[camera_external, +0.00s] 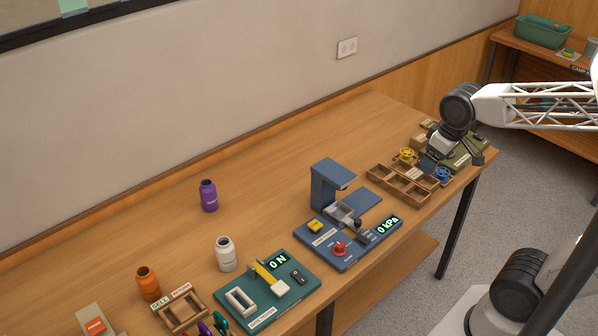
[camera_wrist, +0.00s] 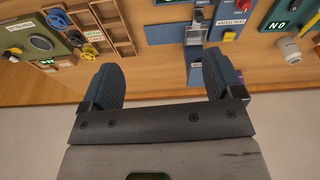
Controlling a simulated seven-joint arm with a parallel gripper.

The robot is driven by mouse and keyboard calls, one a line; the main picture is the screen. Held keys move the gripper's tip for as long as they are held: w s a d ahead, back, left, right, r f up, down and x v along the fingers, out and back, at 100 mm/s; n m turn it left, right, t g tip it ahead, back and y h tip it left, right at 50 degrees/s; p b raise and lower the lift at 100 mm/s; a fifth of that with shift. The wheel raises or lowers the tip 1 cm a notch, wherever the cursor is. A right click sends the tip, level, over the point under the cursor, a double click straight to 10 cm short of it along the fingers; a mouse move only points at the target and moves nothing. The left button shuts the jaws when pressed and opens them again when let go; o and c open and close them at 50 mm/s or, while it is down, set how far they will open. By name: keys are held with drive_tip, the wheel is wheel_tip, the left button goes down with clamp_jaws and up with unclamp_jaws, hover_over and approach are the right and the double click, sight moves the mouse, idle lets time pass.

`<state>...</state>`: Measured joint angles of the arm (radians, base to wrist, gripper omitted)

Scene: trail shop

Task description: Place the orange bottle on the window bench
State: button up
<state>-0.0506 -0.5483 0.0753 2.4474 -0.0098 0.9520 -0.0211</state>
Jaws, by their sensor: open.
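The orange bottle (camera_external: 148,284) stands upright and uncapped near the left end of the long wooden bench (camera_external: 270,150), beside a small sorting tray. My gripper (camera_external: 453,162) is above the right end of that bench, far from the bottle. In the wrist view my gripper (camera_wrist: 161,78) has its two dark fingers wide apart with nothing between them. The orange bottle does not show in the wrist view. Which surface is the window bench is not clear; a second wooden bench (camera_external: 508,40) stands at the upper right, partly cut off.
A purple bottle (camera_external: 208,196) and a white bottle (camera_external: 226,254) stand right of the orange one. A green test board (camera_external: 262,303), a blue press (camera_external: 325,187) and wooden trays (camera_external: 400,184) line the bench. A green bin (camera_external: 543,31) sits on the far bench.

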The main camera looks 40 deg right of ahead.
drive_tip(key=w+a+r+n+g, duration=0.1)
drive_tip(key=w+a+r+n, duration=0.15)
drive_tip(key=w+a, duration=0.85)
drive_tip(key=w+a+r+n, duration=0.1)
drive_tip(key=w+a+n, duration=0.3)
drive_tip(key=w+a, duration=0.8)
drive_tip(key=n+g, duration=0.1)
drive_tip(key=n, duration=0.7)
hover_over(143, 272)
drive_tip(key=f, duration=1.8)
drive_tip(key=shift+w+d+f, duration=0.1)
drive_tip(key=shift+d+f, duration=0.2)
drive_tip(key=shift+a+f, duration=0.15)
drive_tip(key=shift+a, duration=0.2)
drive_tip(key=shift+f, duration=0.1)
drive_tip(key=shift+f, duration=1.2)
drive_tip(key=shift+f, duration=0.1)
